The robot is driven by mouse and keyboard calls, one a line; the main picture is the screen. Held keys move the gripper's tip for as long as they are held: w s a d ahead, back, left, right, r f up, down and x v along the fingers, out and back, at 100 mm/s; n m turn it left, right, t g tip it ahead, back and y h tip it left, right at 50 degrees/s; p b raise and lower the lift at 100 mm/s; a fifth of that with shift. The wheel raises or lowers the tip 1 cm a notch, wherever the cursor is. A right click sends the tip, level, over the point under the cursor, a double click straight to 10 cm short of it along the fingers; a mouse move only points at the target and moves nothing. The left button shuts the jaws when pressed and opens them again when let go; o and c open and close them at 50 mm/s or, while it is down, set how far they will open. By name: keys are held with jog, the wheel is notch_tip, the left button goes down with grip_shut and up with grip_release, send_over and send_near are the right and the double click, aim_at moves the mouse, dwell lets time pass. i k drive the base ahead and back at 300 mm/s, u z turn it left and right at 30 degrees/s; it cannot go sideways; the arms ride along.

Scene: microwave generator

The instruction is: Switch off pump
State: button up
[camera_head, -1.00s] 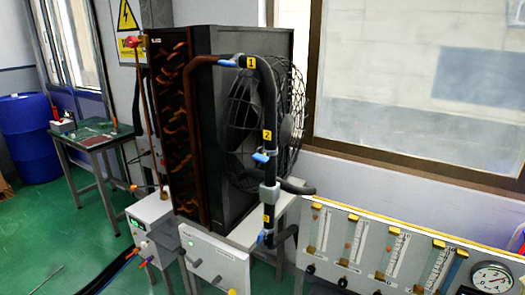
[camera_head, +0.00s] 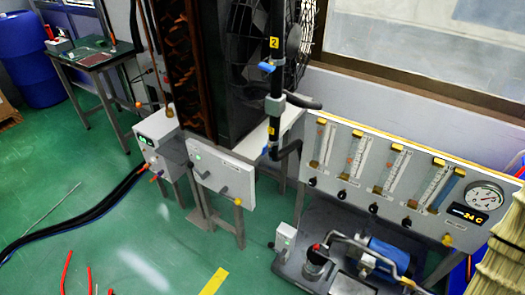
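A pump with a blue motor (camera_head: 389,258) and grey piping stands on a dark base at the lower right, below the flowmeter panel. A small white box (camera_head: 285,240) with a small green mark stands at the left end of that base. It may be the pump's switch box, but its details are too small to read. A black pot-like part with a red top (camera_head: 317,257) sits between the box and the motor. My gripper is not in view.
The flowmeter panel (camera_head: 340,197) has several black knobs, a round gauge (camera_head: 485,197) and a display reading 24 C. Left of it stand a fan radiator (camera_head: 225,80), a white control panel (camera_head: 222,177) and a grey box with hoses (camera_head: 158,140). Green floor (camera_head: 150,240) is open in front.

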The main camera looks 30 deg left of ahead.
aim_at(270, 245)
jog(key=u, duration=0.85)
